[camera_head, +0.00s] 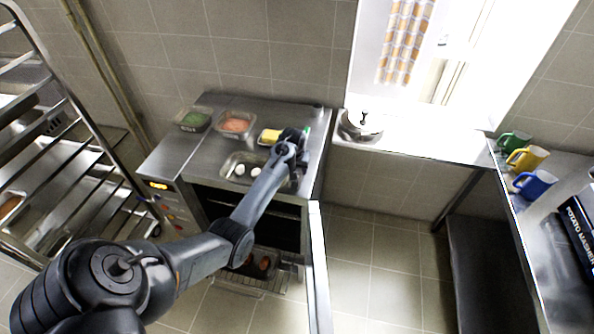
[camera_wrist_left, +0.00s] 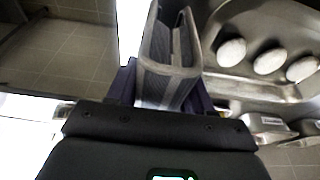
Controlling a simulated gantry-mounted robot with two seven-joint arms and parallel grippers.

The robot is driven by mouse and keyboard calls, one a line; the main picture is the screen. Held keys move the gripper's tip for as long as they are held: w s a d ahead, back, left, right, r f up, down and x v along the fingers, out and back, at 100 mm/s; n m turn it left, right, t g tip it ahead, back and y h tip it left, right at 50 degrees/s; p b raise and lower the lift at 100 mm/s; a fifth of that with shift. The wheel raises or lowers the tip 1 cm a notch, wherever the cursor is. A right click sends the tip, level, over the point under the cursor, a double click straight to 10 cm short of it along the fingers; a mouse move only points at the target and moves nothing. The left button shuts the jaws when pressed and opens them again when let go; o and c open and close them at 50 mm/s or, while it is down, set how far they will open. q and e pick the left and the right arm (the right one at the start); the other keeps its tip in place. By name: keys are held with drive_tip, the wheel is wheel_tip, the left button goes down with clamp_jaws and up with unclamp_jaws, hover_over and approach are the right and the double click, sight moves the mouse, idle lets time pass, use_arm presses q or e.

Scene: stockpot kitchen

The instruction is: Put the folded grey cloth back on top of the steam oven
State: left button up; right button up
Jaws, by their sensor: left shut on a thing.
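The folded grey cloth (camera_wrist_left: 172,62), with paler edges, stands on edge between the fingers of my left gripper (camera_wrist_left: 162,88) in the left wrist view. The gripper is shut on it. In the head view my left gripper (camera_head: 293,138) is over the right part of the steel top of the steam oven (camera_head: 210,152), right of the yellow block. The cloth cannot be made out there, and whether it touches the top is unclear. My right gripper is not in view.
A tray of eggs (camera_head: 240,170), a green-filled container (camera_head: 193,121), a pink-filled container (camera_head: 235,124) and a yellow block (camera_head: 269,136) occupy the oven top. The oven door (camera_head: 318,265) stands open. A rack (camera_head: 75,190) is left; a pot (camera_head: 362,122) stands right.

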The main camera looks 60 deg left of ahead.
use_arm(q)
drive_tip(key=shift+f, duration=0.65)
drive_tip(key=shift+f, duration=0.1)
drive_tip(key=o, duration=1.2)
